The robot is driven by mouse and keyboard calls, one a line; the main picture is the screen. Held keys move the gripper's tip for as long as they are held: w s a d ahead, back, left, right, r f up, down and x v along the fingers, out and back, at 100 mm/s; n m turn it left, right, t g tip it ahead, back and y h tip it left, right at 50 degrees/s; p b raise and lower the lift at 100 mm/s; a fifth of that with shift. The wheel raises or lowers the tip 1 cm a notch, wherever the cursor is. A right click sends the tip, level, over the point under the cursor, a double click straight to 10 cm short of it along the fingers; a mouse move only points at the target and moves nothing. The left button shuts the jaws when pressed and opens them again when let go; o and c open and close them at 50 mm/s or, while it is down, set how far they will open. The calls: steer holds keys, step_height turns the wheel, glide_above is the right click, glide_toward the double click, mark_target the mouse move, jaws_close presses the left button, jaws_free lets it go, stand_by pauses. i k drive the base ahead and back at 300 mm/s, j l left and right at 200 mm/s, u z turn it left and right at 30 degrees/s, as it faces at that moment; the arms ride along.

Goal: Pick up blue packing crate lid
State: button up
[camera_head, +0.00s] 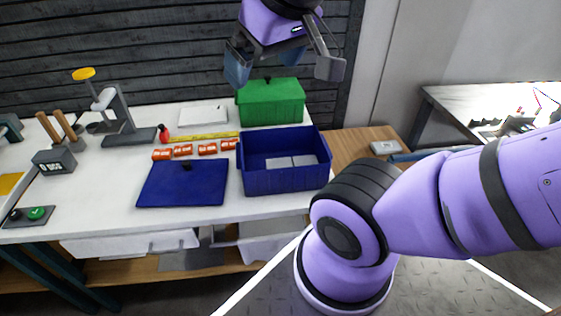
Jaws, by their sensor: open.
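The blue packing crate lid (180,190) lies flat on the white table, left of the blue crate. It has a small dark knob (187,167) near its back edge. The open blue crate (284,180) holds pale flat pieces on its floor. My gripper (284,70) is at the top of the view, high above the back of the table near the green box. Its two fingers are spread apart with nothing between them. It is well apart from the lid, up and to the right of it.
A green lidded box (270,102) stands behind the crate. Several orange rolls (183,150) and a yellow ruler (205,136) lie behind the lid. A grey press-like stand (122,118) is at the back left. A green button box (36,214) sits at the front left.

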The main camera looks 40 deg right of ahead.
mark_target(200, 181)
steer(key=z, duration=0.3)
steer(key=i+j+z, duration=0.1)
steer(key=j+z, duration=0.85)
steer(key=j, duration=1.35)
